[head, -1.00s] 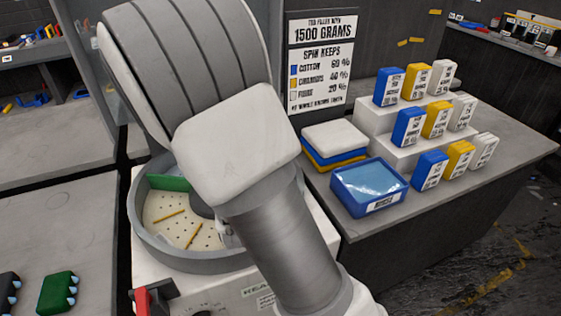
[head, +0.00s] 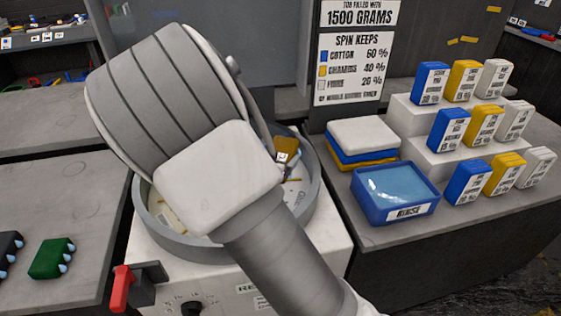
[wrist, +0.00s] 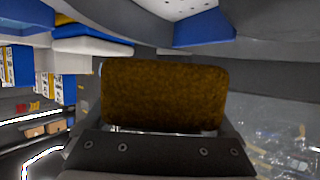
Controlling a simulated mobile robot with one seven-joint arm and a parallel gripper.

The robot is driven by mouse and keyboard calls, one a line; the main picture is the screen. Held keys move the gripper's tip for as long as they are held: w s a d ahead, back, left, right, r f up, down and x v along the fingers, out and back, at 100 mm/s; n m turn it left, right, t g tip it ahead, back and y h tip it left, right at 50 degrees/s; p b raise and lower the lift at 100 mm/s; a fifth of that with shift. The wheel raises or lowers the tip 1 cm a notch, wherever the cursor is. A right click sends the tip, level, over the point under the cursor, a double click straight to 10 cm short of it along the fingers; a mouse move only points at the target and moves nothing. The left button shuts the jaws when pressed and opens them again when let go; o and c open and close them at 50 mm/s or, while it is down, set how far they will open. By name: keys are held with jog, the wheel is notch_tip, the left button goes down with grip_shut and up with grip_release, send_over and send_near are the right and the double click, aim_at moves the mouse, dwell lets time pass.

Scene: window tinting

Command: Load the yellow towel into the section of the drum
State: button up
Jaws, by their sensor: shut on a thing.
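My gripper (wrist: 160,138) is shut on the yellow towel (wrist: 165,95), a fuzzy brownish-yellow block that fills the middle of the wrist view. In the head view the yellow towel (head: 288,145) shows just right of my arm, over the right part of the round grey drum (head: 313,190). I cannot tell whether it touches the drum floor. My arm hides most of the drum's inside and its dividers. A strip of pale floor (head: 165,212) shows at its left. In the wrist view a blue panel (wrist: 205,28) and pale perforated floor (wrist: 185,8) lie beyond the towel.
Right of the drum, stacked white, blue and yellow towels (head: 362,135) and a blue rinse basin (head: 395,195) stand on the counter. Several labelled blocks (head: 447,130) fill white steps. A red lever (head: 121,290) juts from the machine's front left. A sign (head: 357,50) stands behind.

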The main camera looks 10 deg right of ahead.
jog(key=shift+f+b, duration=4.85)
jog(key=shift+f, duration=0.2)
jog(key=shift+f, duration=0.1)
